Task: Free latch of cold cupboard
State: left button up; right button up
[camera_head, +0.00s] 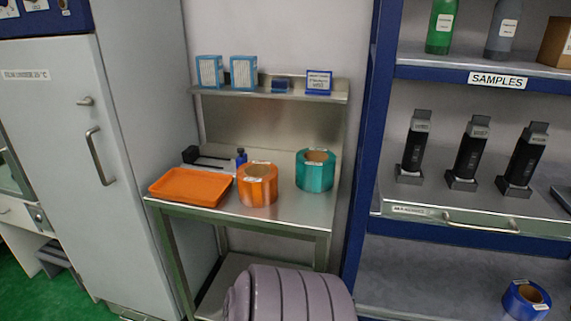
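The cold cupboard (140,130) is a tall pale grey cabinet on the left. Its door (50,120) looks closed and bears a label at upper left that seems to end in "°C". A small metal latch (86,101) sits near the door's right edge. A long upright bar handle (98,156) is fixed below the latch. Whether the latch is engaged cannot be told at this size. Neither of my grippers is in view.
Right of the cupboard, a steel bench (225,213) carries an orange tray (190,186), an orange roll (257,186) and a teal roll (314,172). A blue-framed shelf rack (440,72) stands at right. Green floor (35,290) shows at lower left.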

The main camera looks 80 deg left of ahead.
aim_at(87, 101)
jog(key=u, duration=4.15)
